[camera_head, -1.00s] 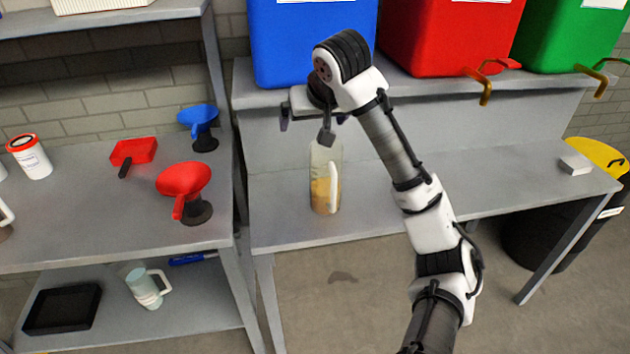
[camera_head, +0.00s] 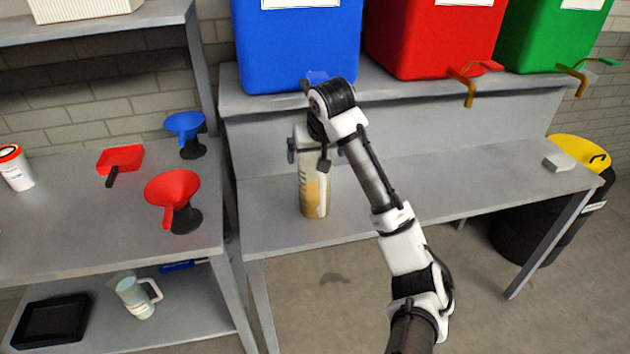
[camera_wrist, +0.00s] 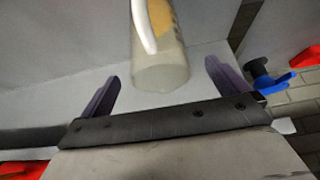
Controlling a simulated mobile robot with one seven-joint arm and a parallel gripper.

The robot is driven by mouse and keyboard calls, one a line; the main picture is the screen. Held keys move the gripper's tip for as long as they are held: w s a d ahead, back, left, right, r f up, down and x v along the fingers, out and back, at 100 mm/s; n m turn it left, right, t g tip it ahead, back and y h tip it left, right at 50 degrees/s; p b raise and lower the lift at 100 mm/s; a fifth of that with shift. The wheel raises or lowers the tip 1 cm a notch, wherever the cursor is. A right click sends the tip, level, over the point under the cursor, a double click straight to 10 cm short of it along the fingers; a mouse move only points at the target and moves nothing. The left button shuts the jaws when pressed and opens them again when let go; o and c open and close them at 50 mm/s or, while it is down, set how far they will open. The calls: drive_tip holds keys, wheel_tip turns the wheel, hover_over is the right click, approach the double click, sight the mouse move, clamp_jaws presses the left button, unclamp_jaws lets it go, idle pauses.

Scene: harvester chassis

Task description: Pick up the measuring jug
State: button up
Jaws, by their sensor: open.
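A clear measuring jug (camera_head: 314,195) with amber contents and a white handle stands upright on the grey bench below the blue bin. My gripper (camera_head: 316,150) is at the jug's upper part in the head view and hides its top. In the wrist view the jug (camera_wrist: 160,62) shows between the two purple fingers of my gripper (camera_wrist: 161,72), with visible gaps on both sides. The fingers are open, and I see no contact. A second jug (camera_head: 137,297), pale with a white handle, stands on the lower shelf at left.
Blue (camera_head: 295,45), red (camera_head: 425,40) and green (camera_head: 550,40) bins stand on the raised ledge behind. A red funnel (camera_head: 172,188) and a blue funnel (camera_head: 184,124) stand on the left bench. The bench right of the jug is mostly clear.

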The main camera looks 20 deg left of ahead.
sight(317, 156)
drive_tip(key=shift+p+x, duration=0.35)
drive_tip(key=shift+x, duration=1.4)
drive_tip(key=shift+d, duration=0.1)
drive_tip(key=c, duration=1.7)
drive_tip(key=shift+r, duration=0.1)
drive_tip(key=shift+c, duration=0.9)
